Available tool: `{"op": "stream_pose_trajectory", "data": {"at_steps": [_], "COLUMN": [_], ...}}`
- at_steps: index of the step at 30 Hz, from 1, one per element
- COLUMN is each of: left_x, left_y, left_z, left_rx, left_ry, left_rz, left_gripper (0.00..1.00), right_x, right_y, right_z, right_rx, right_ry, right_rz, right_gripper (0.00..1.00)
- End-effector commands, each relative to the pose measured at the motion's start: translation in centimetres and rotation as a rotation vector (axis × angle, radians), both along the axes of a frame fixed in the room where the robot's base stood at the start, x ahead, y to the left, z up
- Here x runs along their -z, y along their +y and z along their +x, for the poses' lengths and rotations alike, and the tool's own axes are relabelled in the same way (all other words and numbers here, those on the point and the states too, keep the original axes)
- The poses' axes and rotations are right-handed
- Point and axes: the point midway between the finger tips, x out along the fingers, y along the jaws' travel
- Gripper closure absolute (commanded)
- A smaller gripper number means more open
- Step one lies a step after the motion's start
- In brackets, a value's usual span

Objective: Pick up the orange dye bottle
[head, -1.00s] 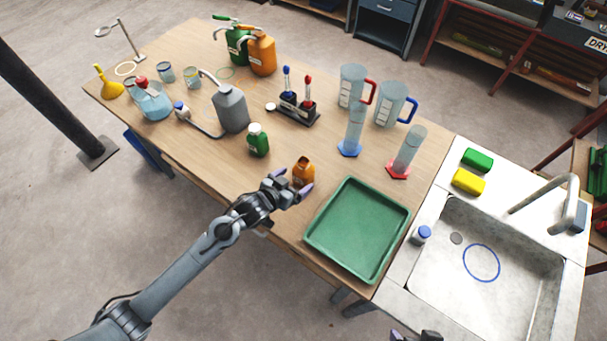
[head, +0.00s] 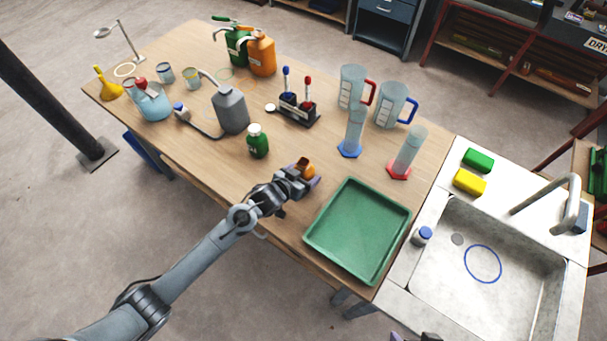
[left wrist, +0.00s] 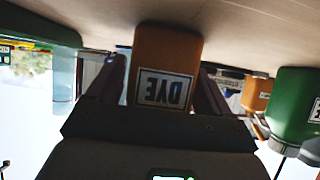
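The orange dye bottle (head: 309,171) stands on the wooden table left of the green tray. My left gripper (head: 306,174) is around it, with one finger on each side, and hides much of it in the head view. In the left wrist view the bottle (left wrist: 168,60) shows upside down with its "DYE" label towards the camera. It sits between the two dark fingers (left wrist: 160,85). A narrow gap shows beside the left-hand finger; the right-hand finger looks close to the bottle. My right gripper (head: 415,337) shows only as a sliver at the bottom edge.
The green tray (head: 319,232) lies just right of the bottle. A green bottle (head: 257,142) stands to the left behind my gripper. Measuring cylinders (head: 352,132) and jugs stand farther back. A sink (head: 440,275) is at the right. Bare table lies behind the bottle.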

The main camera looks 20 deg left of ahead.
Motion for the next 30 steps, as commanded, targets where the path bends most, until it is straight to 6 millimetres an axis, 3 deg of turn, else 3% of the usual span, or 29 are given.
{"op": "stream_pose_trajectory", "data": {"at_steps": [2, 10, 23, 30], "left_x": [0.0, 0.0, -0.9, -3.9], "left_y": [0.0, 0.0, 0.0, 0.0], "left_z": [0.0, 0.0, 0.1, 0.1], "left_rx": [0.000, 0.000, 0.000, 0.000], "left_ry": [0.000, 0.000, -0.004, -0.007], "left_rz": [0.000, 0.000, -0.001, -0.002], "left_gripper": [0.32, 0.74, 0.75, 0.75], "right_x": [0.0, 0.0, -0.1, -0.5], "right_y": [-0.1, 0.0, 0.2, 0.2], "right_z": [0.0, 0.0, 0.0, 0.0], "right_rx": [-0.001, -0.001, 0.005, 0.006], "right_ry": [0.001, 0.001, 0.001, 0.001], "right_rz": [-0.003, -0.001, 0.008, 0.008], "right_gripper": [0.06, 0.06, 0.06, 0.06]}}
